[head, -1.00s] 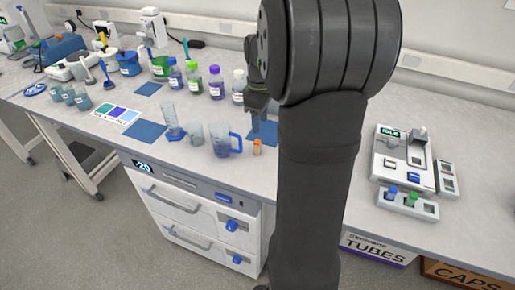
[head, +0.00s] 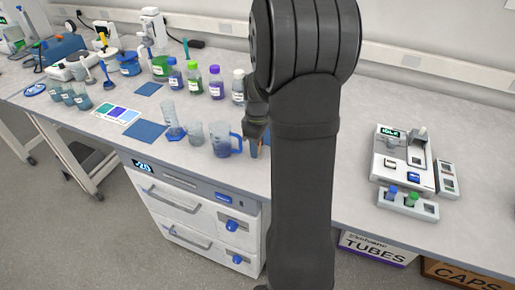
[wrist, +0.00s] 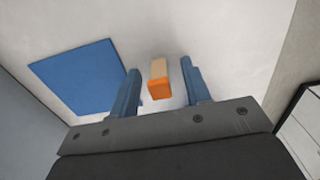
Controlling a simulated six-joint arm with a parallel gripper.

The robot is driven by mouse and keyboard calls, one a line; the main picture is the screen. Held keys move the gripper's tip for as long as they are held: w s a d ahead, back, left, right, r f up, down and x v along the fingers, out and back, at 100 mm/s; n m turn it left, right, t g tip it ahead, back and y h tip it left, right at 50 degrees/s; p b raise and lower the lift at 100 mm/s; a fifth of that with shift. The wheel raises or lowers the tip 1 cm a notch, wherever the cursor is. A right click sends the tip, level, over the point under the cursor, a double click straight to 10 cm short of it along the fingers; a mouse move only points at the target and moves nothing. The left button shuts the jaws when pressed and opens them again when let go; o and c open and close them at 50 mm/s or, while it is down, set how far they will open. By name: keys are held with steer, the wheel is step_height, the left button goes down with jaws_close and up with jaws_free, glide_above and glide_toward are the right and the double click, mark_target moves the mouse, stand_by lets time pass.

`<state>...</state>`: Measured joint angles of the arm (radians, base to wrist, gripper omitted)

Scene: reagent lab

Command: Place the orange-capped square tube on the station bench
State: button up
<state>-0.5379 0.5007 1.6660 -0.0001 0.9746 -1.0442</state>
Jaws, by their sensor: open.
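The orange-capped square tube (wrist: 159,88) is on the bench near its front edge. In the wrist view its orange cap faces the camera and its pale body extends behind. My gripper (wrist: 160,69) is open, with one blue finger on each side of the tube and visible gaps between. In the head view my gripper (head: 256,128) and arm hide most of the tube. The white station (head: 402,165) with an IDLE display is on the bench to the right.
A grey rack (head: 407,202) in front of the station holds a blue-capped and a green-capped tube. A blue jug (head: 222,140) stands just left of my gripper. A blue mat (wrist: 80,75) lies left of the tube in the wrist view. Several bottles stand behind.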

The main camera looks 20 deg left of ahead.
jaws_close()
steer(key=shift+r, duration=0.6)
step_height(320, 180, up, 3)
steer(key=shift+f, duration=0.15)
steer(key=d+r, duration=0.7)
steer(key=d, duration=0.5)
steer(key=w+d+f+m, duration=0.3)
steer(key=w+d+m, duration=0.1)
steer(key=m, duration=0.3)
steer(key=w+d+f+m, duration=0.3)
steer(key=w+d+m, duration=0.1)
steer(key=m, duration=0.3)
steer(key=w+d+f+m, duration=0.3)
steer(key=w+d+m, duration=0.2)
steer(key=w+m, duration=0.1)
steer(key=shift+w+m, duration=0.2)
steer(key=shift+m, duration=0.6)
